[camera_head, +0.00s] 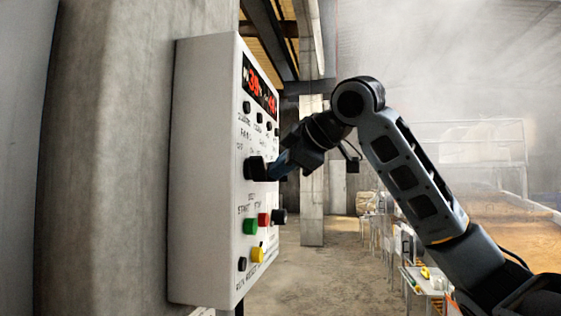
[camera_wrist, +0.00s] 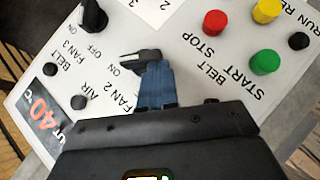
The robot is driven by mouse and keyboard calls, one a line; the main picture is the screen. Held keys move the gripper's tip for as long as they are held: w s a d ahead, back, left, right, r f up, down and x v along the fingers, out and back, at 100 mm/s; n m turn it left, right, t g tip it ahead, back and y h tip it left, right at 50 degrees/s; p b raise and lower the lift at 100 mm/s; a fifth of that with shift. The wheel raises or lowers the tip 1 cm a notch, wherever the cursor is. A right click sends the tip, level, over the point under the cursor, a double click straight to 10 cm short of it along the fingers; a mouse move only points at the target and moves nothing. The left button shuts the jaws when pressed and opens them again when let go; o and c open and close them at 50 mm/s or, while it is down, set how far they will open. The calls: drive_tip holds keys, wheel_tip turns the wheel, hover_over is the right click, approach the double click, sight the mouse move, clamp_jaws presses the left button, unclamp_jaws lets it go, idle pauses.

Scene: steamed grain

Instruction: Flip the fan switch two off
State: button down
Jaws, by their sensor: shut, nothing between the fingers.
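The fan 2 switch is a black rotary knob (camera_wrist: 142,56) on the white control panel (camera_head: 205,170). In the wrist view its narrow end points left, beside the ON label; its OFF label is not visible. My gripper (camera_wrist: 155,75) has its blue fingers shut and empty, with the tips right at the knob's lower right side, seemingly touching it. In the head view my gripper (camera_head: 274,170) reaches the panel's face from the right, beside a black knob (camera_head: 255,168). The fingers and wrist hide part of the panel there.
The fan 3 knob (camera_wrist: 93,16) is at the upper left of the wrist view. Green (camera_wrist: 264,61), red (camera_wrist: 215,22) and yellow (camera_wrist: 266,9) buttons are to the right. A concrete pillar (camera_head: 105,150) stands left of the panel; open floor lies behind my arm.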

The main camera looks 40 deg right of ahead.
drive_tip(key=shift+f+n+t+h+b, duration=0.3)
drive_tip(key=shift+f+n+t+b, duration=0.15)
drive_tip(key=shift+b, duration=0.8)
drive_tip(key=s+d+f+n+t+b, duration=0.1)
drive_tip(key=s+f+n+t+b, duration=0.5)
drive_tip(key=b, duration=1)
drive_tip(key=n+t, duration=0.3)
drive_tip(key=shift+d+f, duration=0.2)
drive_tip(key=shift+f, duration=0.05)
idle(0.5)
